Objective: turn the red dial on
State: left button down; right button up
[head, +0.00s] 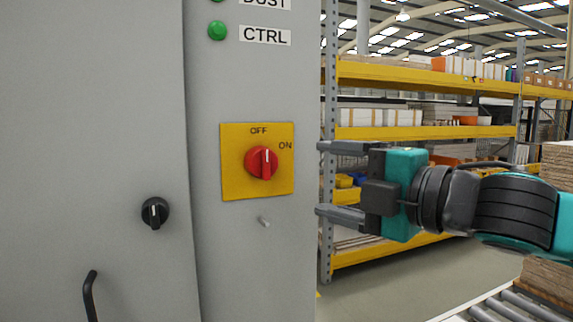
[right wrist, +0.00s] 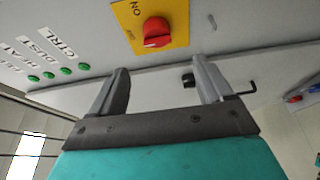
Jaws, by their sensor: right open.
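The red dial (head: 261,163) sits on a yellow plate (head: 234,185) on the grey cabinet front. Its grip stands about upright, with the white mark at the top, towards the OFF label (head: 259,131); the ON label (head: 285,146) is to the upper right. My right gripper (head: 319,178) is open and empty, to the right of the plate in the head view and apart from the dial. In the right wrist view the red dial (right wrist: 157,32) shows beyond the two spread fingers (right wrist: 162,75), roughly between them. My left gripper is not in view.
A small grey peg (head: 264,221) sticks out below the plate. A black knob (head: 155,212) and black handle (head: 90,295) are on the door to the left. Green lights (head: 218,30) are above. Shelving (head: 420,132) and a roller conveyor (head: 505,307) stand right of the cabinet.

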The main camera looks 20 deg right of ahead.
aim_at(269, 165)
jog(key=x, duration=0.6)
jog(key=p+x, duration=0.1)
jog(key=x, duration=0.5)
jog(key=shift+w+r, duration=0.2)
jog(key=shift+w, duration=0.1)
jog(key=c, duration=1)
jog(key=shift+f, duration=0.1)
